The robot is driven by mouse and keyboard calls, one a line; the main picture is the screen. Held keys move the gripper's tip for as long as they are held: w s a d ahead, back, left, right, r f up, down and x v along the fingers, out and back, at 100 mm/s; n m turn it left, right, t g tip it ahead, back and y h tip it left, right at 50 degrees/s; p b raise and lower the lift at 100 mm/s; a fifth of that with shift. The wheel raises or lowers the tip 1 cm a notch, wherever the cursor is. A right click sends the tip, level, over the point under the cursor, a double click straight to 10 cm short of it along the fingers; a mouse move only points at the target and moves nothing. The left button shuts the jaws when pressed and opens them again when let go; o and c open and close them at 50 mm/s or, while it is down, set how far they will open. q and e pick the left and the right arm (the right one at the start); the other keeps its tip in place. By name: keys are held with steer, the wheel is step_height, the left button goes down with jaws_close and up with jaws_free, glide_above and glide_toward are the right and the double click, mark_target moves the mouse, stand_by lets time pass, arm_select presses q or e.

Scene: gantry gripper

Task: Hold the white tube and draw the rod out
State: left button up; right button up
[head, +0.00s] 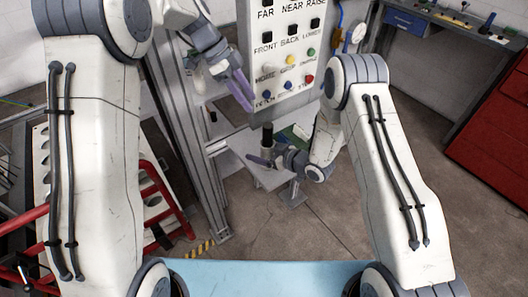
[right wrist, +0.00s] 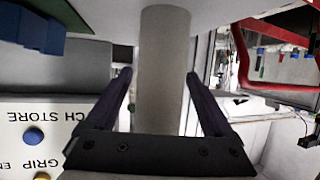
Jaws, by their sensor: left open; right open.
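A pale grey-white tube (right wrist: 165,75) stands between the two dark fingers of my right gripper (right wrist: 163,92) in the right wrist view. The fingers are open, with a gap visible on each side of the tube. In the head view, a small upright cylinder with a dark upper part (head: 267,133) stands on a small pale table, beside my right gripper (head: 266,160). I cannot tell clearly where tube ends and rod begins. My left gripper (head: 243,95), with purple fingers, is open and empty, higher up and in front of the control panel's lower left edge.
A white control panel (head: 284,50) with labelled buttons hangs above the small table (head: 238,142). A grey metal post (head: 190,130) stands to its left. A red frame (head: 160,200) is at lower left and a red cabinet (head: 495,135) at right. The floor between is clear.

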mark_target(267, 135)
steer(key=shift+c, duration=0.4)
arm_select(q)
steer(key=shift+o, duration=0.3)
arm_select(e)
jaws_close()
arm_select(q)
steer(key=o, duration=0.3)
steer(key=shift+d, duration=0.1)
steer(key=d+m+y, duration=0.1)
steer(key=m, duration=0.1)
steer(key=d+f+m+y, duration=0.1)
steer(key=m, duration=0.2)
steer(key=s+d+m+y, duration=0.1)
steer(key=d+m+y, duration=0.1)
steer(key=shift+f+m, duration=0.3)
steer(key=shift+f, duration=0.1)
steer(key=d+m+t+y, duration=0.1)
steer(key=m, duration=0.1)
steer(key=shift+w+d+m+y, duration=0.1)
steer(key=shift+m+y, duration=0.2)
steer(key=shift+d+f+m, duration=0.1)
steer(key=shift+f+m, duration=0.05)
steer(key=shift+m, duration=0.15)
step_height(267, 135, down, 12)
steer(key=shift+r, duration=0.15)
